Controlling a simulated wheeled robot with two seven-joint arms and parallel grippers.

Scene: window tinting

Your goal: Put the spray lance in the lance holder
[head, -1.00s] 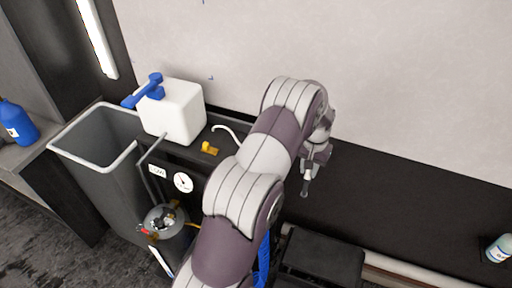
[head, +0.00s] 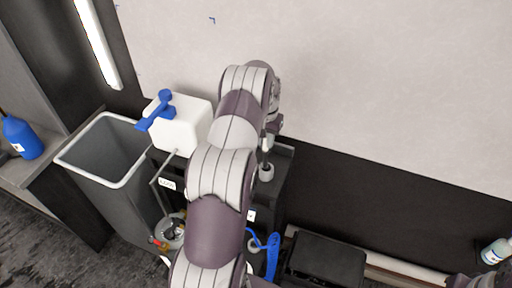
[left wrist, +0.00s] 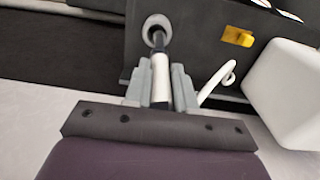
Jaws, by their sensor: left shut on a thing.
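My left gripper (head: 272,125) is shut on the spray lance (head: 265,150), which hangs down from it over the dark cart at the centre of the head view. In the left wrist view my gripper (left wrist: 160,95) grips the lance (left wrist: 160,75), white with a dark lower part. The lance holder (head: 266,173) is a pale round cup below it. In the left wrist view the lance's dark end overlaps the mouth of the lance holder (left wrist: 156,27). I cannot tell how deep it sits inside.
A white tank (head: 183,128) with a blue handle stands left of my arm. A grey bin (head: 105,150) is further left. A yellow part (left wrist: 238,37) and a white curved hook (left wrist: 217,82) are near the holder.

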